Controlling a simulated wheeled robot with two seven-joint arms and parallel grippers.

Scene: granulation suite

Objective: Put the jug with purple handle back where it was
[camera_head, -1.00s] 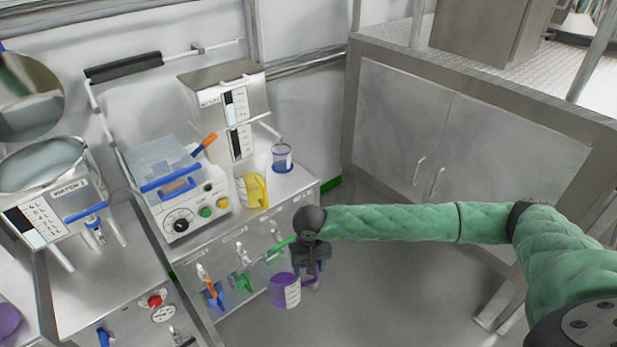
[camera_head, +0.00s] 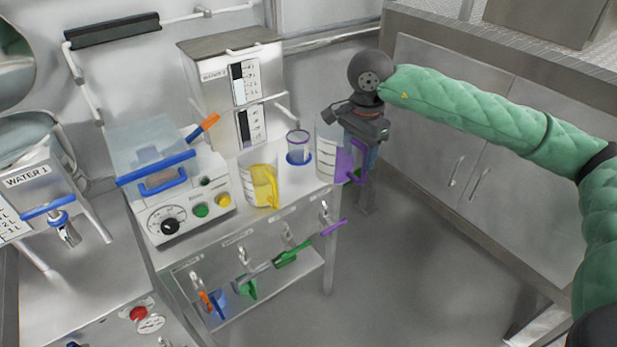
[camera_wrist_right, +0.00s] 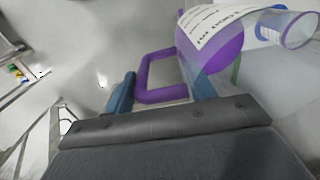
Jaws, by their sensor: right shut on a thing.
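The clear jug with a purple handle (camera_head: 328,152) is at the right end of the steel bench top (camera_head: 285,190). It looks upright; whether its base touches the bench is hard to tell. My right gripper (camera_head: 360,157) is on the jug's right side, shut on the purple handle. In the right wrist view, the purple handle (camera_wrist_right: 158,96) lies between the two blue fingers, and the jug's white label and purple part (camera_wrist_right: 215,50) show at upper right. Part of the jug is hidden by my gripper in the head view. My left gripper is out of view.
A small purple-rimmed cup (camera_head: 298,146) stands just left of the jug. A yellow-handled jug (camera_head: 262,184) and a control box (camera_head: 180,205) are further left. Open floor lies to the right.

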